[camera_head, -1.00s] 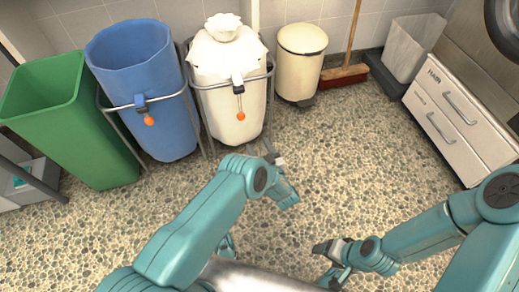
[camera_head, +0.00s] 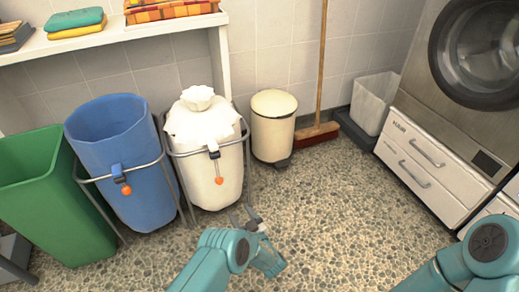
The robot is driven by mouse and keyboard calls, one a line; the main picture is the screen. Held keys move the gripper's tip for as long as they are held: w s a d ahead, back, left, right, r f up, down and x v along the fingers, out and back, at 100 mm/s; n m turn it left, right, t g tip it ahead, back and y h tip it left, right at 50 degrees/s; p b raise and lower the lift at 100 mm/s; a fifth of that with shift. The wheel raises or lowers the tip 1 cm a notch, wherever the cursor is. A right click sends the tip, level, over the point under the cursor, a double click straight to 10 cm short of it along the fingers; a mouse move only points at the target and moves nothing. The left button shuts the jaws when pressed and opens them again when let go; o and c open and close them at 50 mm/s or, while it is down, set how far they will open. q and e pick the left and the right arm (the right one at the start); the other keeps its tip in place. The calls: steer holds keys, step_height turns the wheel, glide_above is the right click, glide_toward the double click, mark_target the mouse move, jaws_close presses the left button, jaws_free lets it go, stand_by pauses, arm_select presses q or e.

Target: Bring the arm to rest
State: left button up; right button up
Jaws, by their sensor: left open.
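My left arm (camera_head: 219,258) is teal and comes in from the bottom of the view. Its gripper (camera_head: 246,216) is open and empty, in front of the white bin, above the pebbled floor as far as I can tell. My right arm (camera_head: 462,265) shows only in part at the bottom right corner; its gripper is out of the frame.
A green bin (camera_head: 52,195), a blue bin (camera_head: 128,165) and a white lined bin (camera_head: 208,155) stand in a row at the left. A cream pedal bin (camera_head: 273,130), a broom (camera_head: 318,132) and white drawers (camera_head: 428,162) stand behind. The middle floor (camera_head: 345,215) is clear.

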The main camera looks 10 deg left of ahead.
arm_select(q)
steer(key=w+a+r+g+h, duration=0.1)
steer(key=w+a+r+h, duration=0.1)
steer(key=a+r, duration=0.7)
steer(key=s+d+f+m+g+h, duration=0.25)
steer(key=s+d+g+h, duration=0.2)
steer(key=s, duration=0.65)
steer(key=s+d+f+m+g+h, duration=0.25)
steer(key=s+d+h, duration=0.2)
steer(key=s, duration=0.65)
steer(key=s+d+f+m+g+h, duration=0.1)
steer(key=s+d+f+g+h, duration=0.3)
steer(key=s, duration=0.7)
step_height(320, 180, up, 34)
steer(key=d+g+h+p, duration=0.1)
steer(key=p, duration=3.2)
steer(key=shift+s+d+f+p, duration=0.15)
steer(key=shift+s+p, duration=0.2)
steer(key=shift+p, duration=0.05)
arm_select(e)
step_height(320, 180, up, 33)
steer(key=s+a, duration=0.1)
steer(key=shift+s+a+n+g, duration=0.15)
steer(key=shift+a+n+g, duration=0.05)
steer(key=shift+n+g, duration=0.1)
